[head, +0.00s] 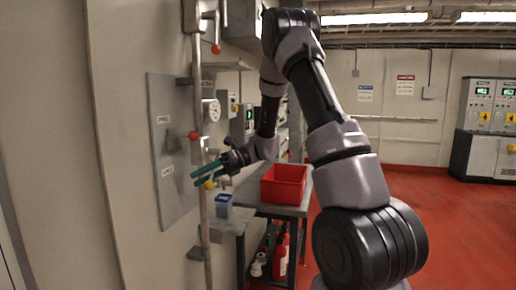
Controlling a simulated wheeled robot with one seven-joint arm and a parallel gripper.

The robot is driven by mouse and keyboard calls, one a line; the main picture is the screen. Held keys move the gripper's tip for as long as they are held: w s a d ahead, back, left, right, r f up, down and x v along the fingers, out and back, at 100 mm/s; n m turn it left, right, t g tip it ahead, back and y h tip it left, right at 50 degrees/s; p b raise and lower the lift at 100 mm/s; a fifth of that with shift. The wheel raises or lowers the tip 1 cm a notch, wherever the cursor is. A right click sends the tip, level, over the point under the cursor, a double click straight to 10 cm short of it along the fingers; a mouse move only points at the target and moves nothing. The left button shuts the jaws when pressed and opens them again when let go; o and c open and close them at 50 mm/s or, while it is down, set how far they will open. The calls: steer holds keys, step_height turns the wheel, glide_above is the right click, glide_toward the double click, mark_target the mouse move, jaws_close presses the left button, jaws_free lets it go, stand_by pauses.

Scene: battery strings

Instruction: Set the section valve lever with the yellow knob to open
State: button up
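I cannot tell whether a finger touches the knob or lever.
A lever with a red knob (193,135) sits higher on the pipe, and an orange-red knob (216,49) near the top. A grey labelled plate (168,185) is behind. Below stand a blue cup (223,206) and a red bin (284,186). Red floor (460,235) is clear at right.

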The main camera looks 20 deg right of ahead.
step_height(320, 180, up, 6)
steer(key=s+m+g+y, duration=0.1)
steer(key=m+g+y, duration=0.1)
steer(key=m+y, duration=0.3)
steer(key=v, duration=1)
steer(key=s+d+r+n+t+h, duration=0.1)
steer(key=s+r+n+t+h, duration=0.1)
steer(key=s+r+n+h, duration=0.2)
steer(key=s+d+r+n+t+h, duration=0.1)
steer(key=s+r+n+t+h, duration=0.2)
steer(key=s+n+h, duration=0.8)
steer(key=shift+s+d+r+n+t, duration=0.3)
steer(key=shift+s+r+n, duration=0.45)
steer(key=shift+s+n, duration=2.7)
steer(key=shift+w+n, duration=0.55)
